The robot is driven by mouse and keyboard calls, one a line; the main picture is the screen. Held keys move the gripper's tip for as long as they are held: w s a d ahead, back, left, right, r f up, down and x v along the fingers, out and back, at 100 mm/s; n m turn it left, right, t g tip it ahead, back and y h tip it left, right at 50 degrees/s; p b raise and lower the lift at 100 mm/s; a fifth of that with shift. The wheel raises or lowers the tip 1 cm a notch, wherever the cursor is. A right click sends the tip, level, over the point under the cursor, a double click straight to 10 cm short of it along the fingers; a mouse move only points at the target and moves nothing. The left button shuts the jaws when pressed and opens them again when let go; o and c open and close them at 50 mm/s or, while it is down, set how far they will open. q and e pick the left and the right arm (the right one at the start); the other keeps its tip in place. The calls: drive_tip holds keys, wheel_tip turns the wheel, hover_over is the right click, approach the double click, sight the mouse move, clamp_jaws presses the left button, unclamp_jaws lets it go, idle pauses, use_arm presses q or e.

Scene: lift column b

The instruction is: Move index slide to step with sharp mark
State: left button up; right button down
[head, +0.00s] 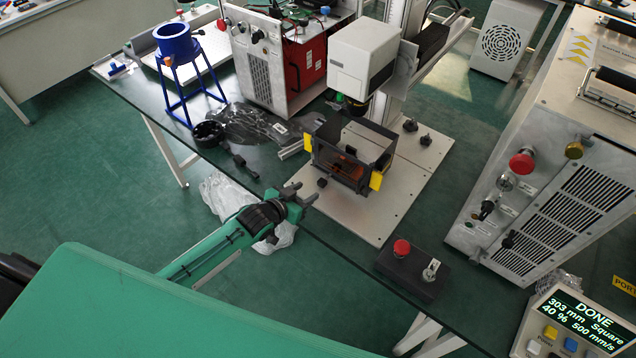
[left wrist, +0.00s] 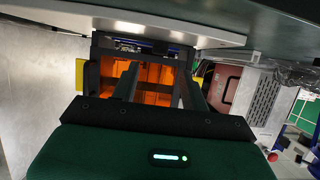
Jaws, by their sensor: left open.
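No part in view is labelled as the index slide, and no steps or mark can be made out. A black box with an orange window (head: 340,163) and yellow side tabs stands on the metal base plate (head: 362,217), below a white marking head (head: 362,58). A small dark knob (head: 322,183) shows at the box's front. My left gripper (head: 304,192) is open and empty, just in front of the box and knob, apparently apart from them. In the left wrist view its fingers (left wrist: 156,88) point at the orange window (left wrist: 150,76). My right gripper is out of view.
A control box with a red button (head: 402,247) is at the table's front right. A display (head: 575,318) reads DONE, 303 mm, Square, 40 %, 500 mm/s. A grey cabinet (head: 565,150) stands right.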

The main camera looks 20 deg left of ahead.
sight(320, 183)
use_arm(q)
drive_tip(key=x, duration=0.7)
drive_tip(key=shift+w+p, duration=0.1)
drive_tip(key=shift+p, duration=0.25)
drive_tip(key=shift+c, duration=0.4)
drive_tip(key=shift+d, duration=0.1)
clamp_jaws()
drive_tip(key=shift+d, duration=0.1)
